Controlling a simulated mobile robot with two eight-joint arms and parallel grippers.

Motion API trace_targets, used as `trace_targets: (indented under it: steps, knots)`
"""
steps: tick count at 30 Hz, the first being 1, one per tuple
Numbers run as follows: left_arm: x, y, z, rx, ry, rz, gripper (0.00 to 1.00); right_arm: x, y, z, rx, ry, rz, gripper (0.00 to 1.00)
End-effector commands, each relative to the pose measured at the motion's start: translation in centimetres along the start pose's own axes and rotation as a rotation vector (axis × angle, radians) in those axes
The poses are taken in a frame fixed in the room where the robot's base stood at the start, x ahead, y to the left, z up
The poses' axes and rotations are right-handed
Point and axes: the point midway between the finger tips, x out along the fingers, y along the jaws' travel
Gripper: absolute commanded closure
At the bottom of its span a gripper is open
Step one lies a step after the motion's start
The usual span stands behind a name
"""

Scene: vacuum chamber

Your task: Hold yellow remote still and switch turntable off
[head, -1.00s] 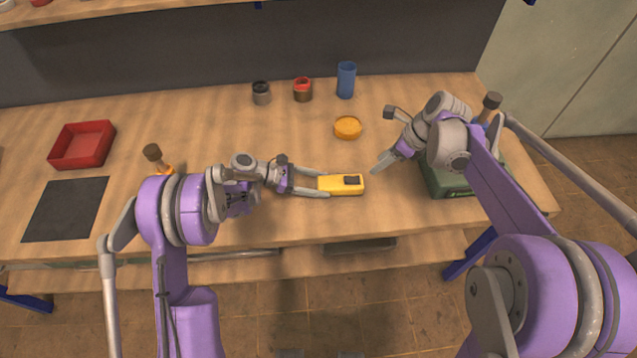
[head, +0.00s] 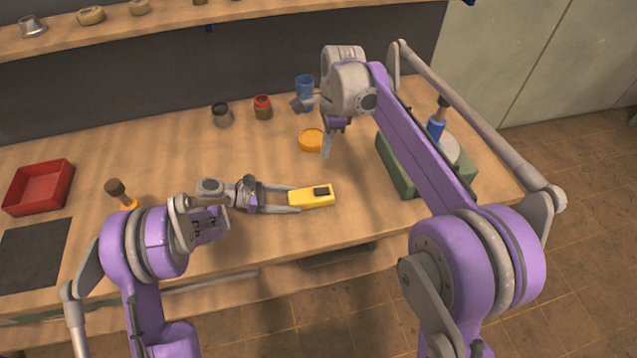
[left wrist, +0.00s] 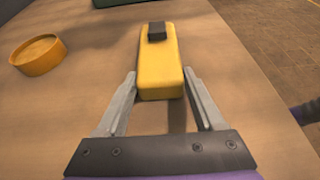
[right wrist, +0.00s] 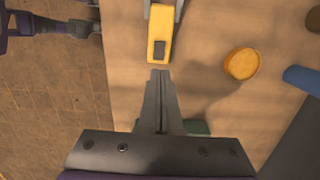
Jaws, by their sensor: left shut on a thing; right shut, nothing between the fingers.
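The yellow remote (head: 303,198) lies on the bench with a black switch block on its top near its right end. My left gripper (head: 292,199) is shut on its left end. The remote also shows in the left wrist view (left wrist: 159,72), between the fingers, and at the top of the right wrist view (right wrist: 160,25). My right gripper (head: 326,155) is shut and empty, pointing down above the bench beyond the remote. In the right wrist view its closed fingertips (right wrist: 161,75) appear just below the black block (right wrist: 159,49). The turntable (head: 447,150) sits on a green base at the right, partly behind my right arm.
An orange round dish (head: 311,140) lies close to my right gripper. A blue cup (head: 304,88), a red-topped jar (head: 262,107) and a dark jar (head: 222,115) stand at the back. A red tray (head: 40,188) and a dark mat (head: 32,255) are at the left.

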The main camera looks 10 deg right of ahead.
Motion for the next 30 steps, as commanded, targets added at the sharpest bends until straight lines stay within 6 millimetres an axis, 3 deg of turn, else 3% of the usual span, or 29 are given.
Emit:
trace_targets:
  steps: [11, 30]
  knots:
    - [0.0, 0.0, 0.0, 0.0, -0.001, 0.0, 1.0, 0.7, 0.0, 0.0, 0.002, -0.001, -0.001, 1.0]
    - [0.0, 0.0, 0.0, 0.0, -0.001, 0.0, 1.0, 12.4, 0.0, 0.0, 0.003, -0.002, -0.001, 1.0]
